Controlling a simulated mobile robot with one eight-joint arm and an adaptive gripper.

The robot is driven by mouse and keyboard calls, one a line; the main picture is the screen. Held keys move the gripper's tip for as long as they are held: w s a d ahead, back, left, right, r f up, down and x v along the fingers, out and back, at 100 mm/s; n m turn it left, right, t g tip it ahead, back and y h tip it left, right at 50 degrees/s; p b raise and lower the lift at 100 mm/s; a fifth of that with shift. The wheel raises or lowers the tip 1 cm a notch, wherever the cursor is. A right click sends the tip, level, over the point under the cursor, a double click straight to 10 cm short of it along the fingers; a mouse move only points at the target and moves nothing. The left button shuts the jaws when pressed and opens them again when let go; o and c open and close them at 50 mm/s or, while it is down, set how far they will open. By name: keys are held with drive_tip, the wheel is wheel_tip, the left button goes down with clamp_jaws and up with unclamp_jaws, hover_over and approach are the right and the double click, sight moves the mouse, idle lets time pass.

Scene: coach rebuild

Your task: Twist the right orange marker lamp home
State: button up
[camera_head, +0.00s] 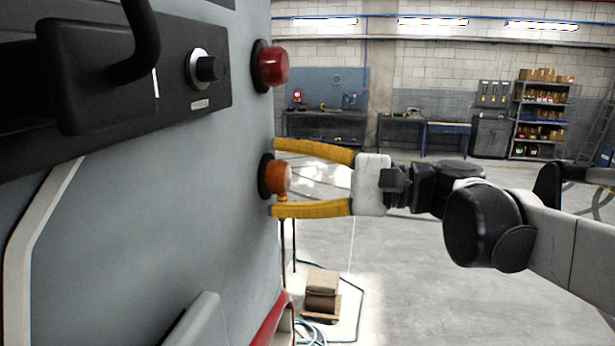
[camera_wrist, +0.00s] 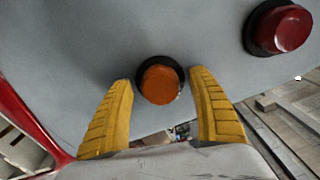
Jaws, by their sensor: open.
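The orange marker lamp (camera_head: 280,177) sits in a black round base on the grey coach panel (camera_head: 180,200). In the wrist view the orange lamp (camera_wrist: 160,84) lies between the tips of my two yellow fingers. My gripper (camera_head: 273,178) is open, with one finger above the lamp and one below it in the head view. Gaps show between the fingers and the lamp in the wrist view, so my gripper (camera_wrist: 162,82) holds nothing. Whether the lamp is fully seated cannot be told.
A red lamp (camera_head: 272,66) sits on the panel above the orange one. A black handle (camera_head: 100,65) and a round knob (camera_head: 208,69) stand out at the upper left. Cardboard boxes (camera_head: 322,287) lie on the floor below. The floor to the right is mostly open.

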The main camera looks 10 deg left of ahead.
drive_tip(key=s+d, duration=0.1)
drive_tip(key=d, duration=1.1)
